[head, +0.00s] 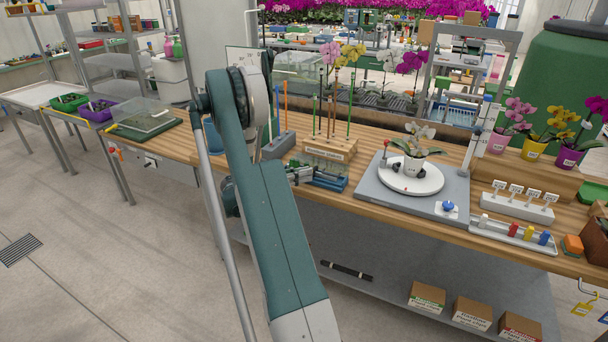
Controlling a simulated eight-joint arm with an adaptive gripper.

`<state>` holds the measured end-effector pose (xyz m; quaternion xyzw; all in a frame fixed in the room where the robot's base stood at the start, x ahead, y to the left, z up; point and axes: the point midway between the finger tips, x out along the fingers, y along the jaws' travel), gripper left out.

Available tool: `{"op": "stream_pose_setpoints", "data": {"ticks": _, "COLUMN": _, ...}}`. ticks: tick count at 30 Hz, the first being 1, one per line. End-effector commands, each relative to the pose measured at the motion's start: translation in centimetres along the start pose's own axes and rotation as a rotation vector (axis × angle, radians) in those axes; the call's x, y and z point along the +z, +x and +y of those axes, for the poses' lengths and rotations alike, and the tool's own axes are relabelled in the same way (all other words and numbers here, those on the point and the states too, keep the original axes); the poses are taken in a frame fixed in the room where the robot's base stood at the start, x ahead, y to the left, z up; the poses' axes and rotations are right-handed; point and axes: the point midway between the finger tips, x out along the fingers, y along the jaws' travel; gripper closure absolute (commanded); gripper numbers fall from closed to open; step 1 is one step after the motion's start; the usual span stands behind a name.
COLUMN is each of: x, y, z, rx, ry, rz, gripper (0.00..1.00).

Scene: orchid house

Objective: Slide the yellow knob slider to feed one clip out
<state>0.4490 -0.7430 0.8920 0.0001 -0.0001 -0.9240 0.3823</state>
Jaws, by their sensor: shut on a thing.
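My teal and grey arm rises through the middle of the head view and bends at a tall elbow. A low blue and dark device (327,181) lies on the bench just right of my arm. It may be the clip feeder, but I cannot make out a yellow knob slider on it. No loose clip can be told apart there.
A turntable (436,180) with a white potted orchid (414,150) stands on a grey plate. A wooden block (331,148) holds upright sticks behind the device. A grey tray (472,228) with small coloured pieces lies at the right front. The front bench edge runs below.

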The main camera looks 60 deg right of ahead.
Motion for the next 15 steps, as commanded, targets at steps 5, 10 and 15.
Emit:
{"op": "stream_pose_setpoints", "data": {"ticks": 5, "x": -0.1, "y": -1.8, "z": 1.7, "rx": 0.003, "ry": 0.0, "rz": 0.0, "gripper": 1.0}}
{"op": "stream_pose_setpoints", "data": {"ticks": 10, "x": -0.1, "y": -4.0, "z": 4.0, "rx": 0.003, "ry": 0.0, "rz": 0.0, "gripper": 1.0}}
{"op": "stream_pose_setpoints", "data": {"ticks": 15, "x": -0.1, "y": -4.7, "z": 4.5, "rx": 0.001, "ry": 0.0, "rz": 0.001, "gripper": 1.0}}
